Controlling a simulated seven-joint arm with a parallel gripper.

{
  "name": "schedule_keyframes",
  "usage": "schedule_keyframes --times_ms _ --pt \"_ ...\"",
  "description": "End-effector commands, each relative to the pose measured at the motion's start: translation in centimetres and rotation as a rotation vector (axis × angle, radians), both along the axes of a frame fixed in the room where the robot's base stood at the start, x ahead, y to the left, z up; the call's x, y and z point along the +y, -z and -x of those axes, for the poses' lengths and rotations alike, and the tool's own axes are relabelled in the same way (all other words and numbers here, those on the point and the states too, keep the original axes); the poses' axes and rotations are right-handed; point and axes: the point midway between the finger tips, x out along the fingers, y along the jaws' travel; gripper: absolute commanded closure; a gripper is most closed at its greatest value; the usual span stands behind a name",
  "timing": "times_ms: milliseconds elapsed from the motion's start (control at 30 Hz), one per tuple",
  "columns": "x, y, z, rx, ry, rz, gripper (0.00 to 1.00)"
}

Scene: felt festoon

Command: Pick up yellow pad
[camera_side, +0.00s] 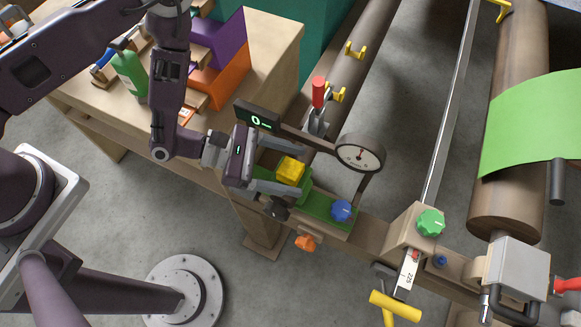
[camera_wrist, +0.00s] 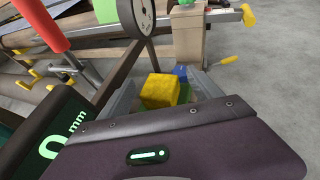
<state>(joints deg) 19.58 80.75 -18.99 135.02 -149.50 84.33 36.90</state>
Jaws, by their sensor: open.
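The yellow pad (camera_side: 290,170) is a small yellow block on a green plate at the measuring station. My gripper (camera_side: 287,170) is open, with one finger on each side of the pad in the side view. In the wrist view the yellow pad (camera_wrist: 160,91) stands between the grey fingers (camera_wrist: 162,98). Whether the fingers touch it cannot be told. The pad's lower part is partly hidden by the near finger in the side view and by my gripper body in the wrist view.
A dial gauge (camera_side: 360,154) on a dark arm and a digital display (camera_side: 257,115) stand close to my gripper. A red-handled clamp (camera_side: 319,92) rises behind. A blue knob (camera_side: 341,210) sits just right of the pad.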

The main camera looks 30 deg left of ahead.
Motion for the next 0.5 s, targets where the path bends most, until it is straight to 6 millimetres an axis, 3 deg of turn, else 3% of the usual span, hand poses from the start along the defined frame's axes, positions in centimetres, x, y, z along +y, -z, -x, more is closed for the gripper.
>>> schedule_keyframes --times_ms 233,500 --pt "-0.18 0.05 -0.05 0.000 0.001 0.000 0.28" --pt "-0.16 0.03 -0.06 0.000 0.001 0.001 0.81"
